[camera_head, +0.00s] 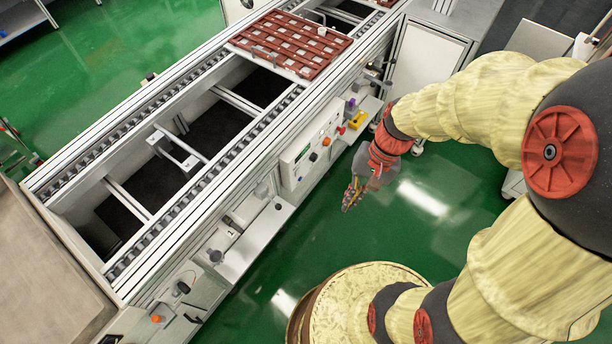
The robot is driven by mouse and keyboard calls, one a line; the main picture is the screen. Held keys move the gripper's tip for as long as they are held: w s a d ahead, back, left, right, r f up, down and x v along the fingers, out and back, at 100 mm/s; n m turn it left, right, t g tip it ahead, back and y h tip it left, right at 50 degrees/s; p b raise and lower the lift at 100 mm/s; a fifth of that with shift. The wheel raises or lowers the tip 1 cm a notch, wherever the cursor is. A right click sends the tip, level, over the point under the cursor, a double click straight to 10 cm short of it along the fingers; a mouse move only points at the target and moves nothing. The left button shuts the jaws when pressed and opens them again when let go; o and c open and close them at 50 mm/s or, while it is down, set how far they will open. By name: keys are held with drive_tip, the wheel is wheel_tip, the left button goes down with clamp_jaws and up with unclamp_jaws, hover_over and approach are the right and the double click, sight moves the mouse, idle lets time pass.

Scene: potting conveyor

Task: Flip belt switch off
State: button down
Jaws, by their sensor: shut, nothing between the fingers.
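The potting conveyor (276,112) runs from the lower left to the upper right. On its near side a white control box (309,148) carries an orange-red knob (326,142) and several small dark controls. I cannot tell which of these is the belt switch or how it is set. My gripper (350,196) is shut and empty, pointing down over the green floor to the right of the box. It is apart from the box and touches nothing that I can see.
A reddish-brown tray (292,43) sits on the far part of the conveyor. A yellow item (357,119) lies on the side ledge. An orange button (156,318) is at the lower left. A grey cabinet (428,62) stands behind my arm. Green floor (400,215) is free below my gripper.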

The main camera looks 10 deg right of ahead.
drive_tip(key=w+a+f+m+t+y+p, duration=0.1)
drive_tip(key=w+a+f+m+y, duration=0.15)
drive_tip(key=f+m, duration=0.35)
drive_tip(key=w+a+f+m+t+y, duration=0.1)
drive_tip(key=w+f+m+t+y, duration=0.2)
drive_tip(key=f, duration=0.4)
drive_tip(key=w+a+f+m+y+p, duration=0.1)
drive_tip(key=w+f+m, duration=0.2)
drive_tip(key=f+m, duration=0.35)
drive_tip(key=w+d+f+m+t+h, duration=0.3)
drive_tip(key=w+d+f+m+t, duration=0.2)
drive_tip(key=w, duration=0.5)
drive_tip(key=shift+d+f+m, duration=0.65)
drive_tip(key=shift+d+f, duration=0.25)
drive_tip(key=shift+d, duration=0.05)
drive_tip(key=shift+h, duration=0.25)
drive_tip(key=b, duration=0.4)
approach(297, 176)
drive_tip(key=shift+x, duration=2.3)
